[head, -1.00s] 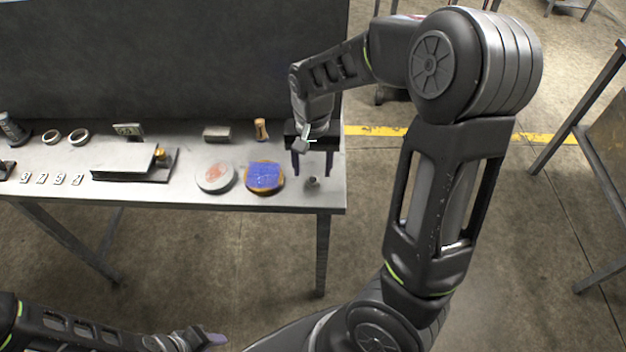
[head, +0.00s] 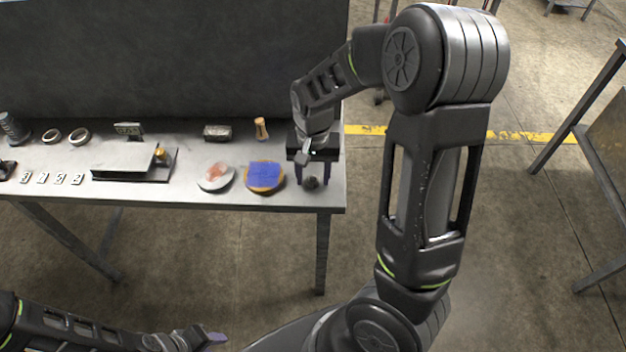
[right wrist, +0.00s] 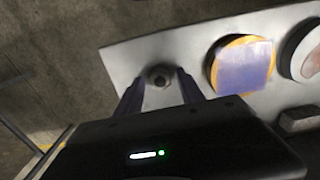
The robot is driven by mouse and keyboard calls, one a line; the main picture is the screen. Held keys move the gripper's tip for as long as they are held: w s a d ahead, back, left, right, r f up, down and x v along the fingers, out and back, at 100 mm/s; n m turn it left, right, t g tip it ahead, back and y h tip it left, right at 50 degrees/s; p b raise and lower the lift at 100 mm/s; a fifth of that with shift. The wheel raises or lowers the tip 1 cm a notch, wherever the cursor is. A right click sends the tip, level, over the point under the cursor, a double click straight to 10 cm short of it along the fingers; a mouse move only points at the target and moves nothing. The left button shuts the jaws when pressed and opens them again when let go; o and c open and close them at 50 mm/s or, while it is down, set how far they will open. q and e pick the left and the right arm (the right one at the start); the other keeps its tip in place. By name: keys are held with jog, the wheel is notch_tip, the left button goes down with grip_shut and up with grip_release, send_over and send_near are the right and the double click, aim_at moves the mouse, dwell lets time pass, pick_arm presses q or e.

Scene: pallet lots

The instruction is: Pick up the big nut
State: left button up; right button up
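The big nut (head: 311,183) is a small dark grey piece standing near the right front corner of the metal table. In the right wrist view the nut (right wrist: 160,77) shows its dark hole and lies in the gap between the fingertips. My right gripper (head: 312,181) is open above the table, one finger on each side of the nut. Its fingers (right wrist: 159,82) look apart from the nut. My left gripper (head: 210,338) is low at the bottom of the head view, away from the table; its opening cannot be made out.
A blue-topped round piece (head: 264,176) and a pale dish with a reddish patch (head: 216,178) stand left of the nut. The table (head: 200,203) also bears an orange-brown piece (head: 261,128), a grey block (head: 217,132), a flat plate device (head: 124,157), two rings and number tags.

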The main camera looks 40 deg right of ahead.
aim_at(314, 179)
grip_shut()
dwell(0.5)
notch_tip(314, 179, up, 10)
dwell(0.5)
jog(key=shift+d, duration=0.15)
dwell(0.4)
